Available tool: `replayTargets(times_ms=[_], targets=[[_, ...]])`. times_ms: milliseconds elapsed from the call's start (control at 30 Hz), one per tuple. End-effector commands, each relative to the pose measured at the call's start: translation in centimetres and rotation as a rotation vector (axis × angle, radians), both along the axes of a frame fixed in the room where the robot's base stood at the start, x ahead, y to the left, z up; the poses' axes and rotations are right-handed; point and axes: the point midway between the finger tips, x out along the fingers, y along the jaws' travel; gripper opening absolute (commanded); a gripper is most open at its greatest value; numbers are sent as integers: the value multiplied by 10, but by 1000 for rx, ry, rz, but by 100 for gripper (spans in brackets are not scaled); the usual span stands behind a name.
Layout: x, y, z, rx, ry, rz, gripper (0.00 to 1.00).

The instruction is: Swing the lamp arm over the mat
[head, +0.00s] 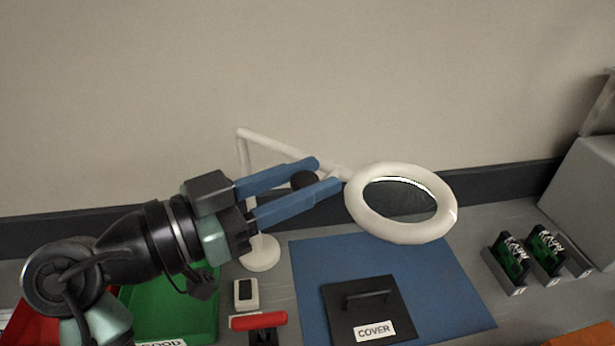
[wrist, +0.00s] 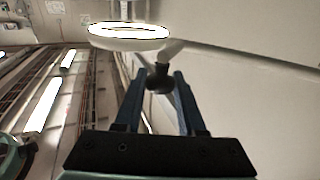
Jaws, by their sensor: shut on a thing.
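The white lamp has a ring-shaped head (head: 352,205), a thin lamp arm (head: 275,144) and a round base (head: 260,254) on the bench. The ring hangs above the back right part of the blue mat (head: 310,275). My gripper (head: 328,174) has its blue fingers on either side of a black knob (head: 304,180) on the lamp arm, just left of the ring. In the wrist view my gripper (wrist: 160,80) is shut on the black knob (wrist: 158,80), with the glowing lamp ring (wrist: 130,43) beyond it.
A black plate with a handle, labelled COVER (head: 340,305), lies on the mat. A green tray (head: 170,310), a red-handled tool (head: 259,321) and a small white device (head: 246,294) are left of it. Green boards in holders (head: 510,260) stand at the right.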

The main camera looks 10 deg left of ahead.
Motion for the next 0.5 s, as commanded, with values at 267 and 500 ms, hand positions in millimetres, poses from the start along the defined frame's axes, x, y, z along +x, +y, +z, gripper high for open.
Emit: replayTargets(times_ms=[267, 500], targets=[[0, 0, 0, -1, 1, 1, 64], [0, 0, 0, -1, 1, 1, 67]])
